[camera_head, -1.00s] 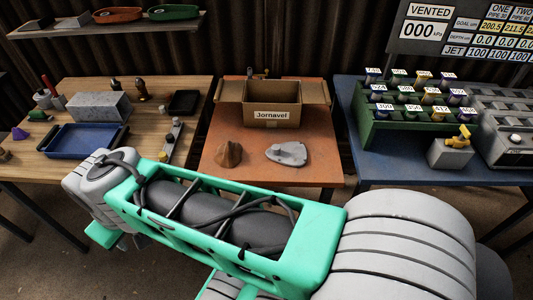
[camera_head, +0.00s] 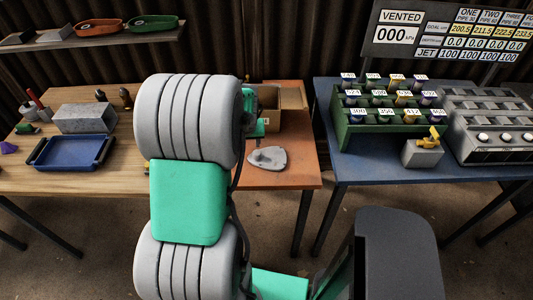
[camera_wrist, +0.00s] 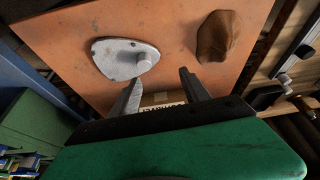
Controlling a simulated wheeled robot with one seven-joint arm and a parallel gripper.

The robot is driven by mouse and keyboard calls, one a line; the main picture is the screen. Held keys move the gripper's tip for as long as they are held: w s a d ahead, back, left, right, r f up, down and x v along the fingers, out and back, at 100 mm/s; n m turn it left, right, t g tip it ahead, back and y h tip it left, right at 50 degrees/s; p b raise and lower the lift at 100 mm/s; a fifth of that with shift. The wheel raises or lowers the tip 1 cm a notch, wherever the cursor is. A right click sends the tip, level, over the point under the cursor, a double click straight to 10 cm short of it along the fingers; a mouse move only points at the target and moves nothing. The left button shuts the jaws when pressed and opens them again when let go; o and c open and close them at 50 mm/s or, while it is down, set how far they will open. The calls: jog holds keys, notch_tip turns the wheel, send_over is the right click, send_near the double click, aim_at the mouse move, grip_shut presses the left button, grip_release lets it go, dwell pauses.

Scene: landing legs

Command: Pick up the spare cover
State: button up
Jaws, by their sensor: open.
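The spare cover appears to be the flat grey rounded plate with a round knob (camera_wrist: 125,58), lying on the orange table (camera_wrist: 75,35). The grey plate also shows in the head view (camera_head: 268,158), just right of my arm. My gripper (camera_wrist: 160,82) is open and empty in the wrist view, with its fingers apart over the table. The plate lies beyond the left fingertip, and no contact with it shows. In the head view my arm hides most of my gripper and the left of the orange table.
A brown lump (camera_wrist: 218,36) lies beside the plate. An open cardboard box (camera_head: 290,98) stands at the back of the orange table. A wooden table with a blue tray (camera_head: 70,152) is at left. A blue table with a green rack (camera_head: 385,128) is at right.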

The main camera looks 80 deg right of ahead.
aim_at(257, 153)
jog(key=shift+m, duration=0.4)
jog(key=d+f, duration=0.1)
jog(key=f, duration=0.1)
jog(key=s+d+f+p, duration=0.1)
jog(key=f, duration=0.2)
jog(key=s+d+f+p, duration=0.1)
jog(key=f, duration=0.2)
jog(key=shift+s+d+f, duration=0.1)
jog(key=shift+s+d, duration=0.1)
jog(key=shift+d, duration=0.05)
grip_shut()
dwell(0.6)
jog(key=shift+d, duration=0.1)
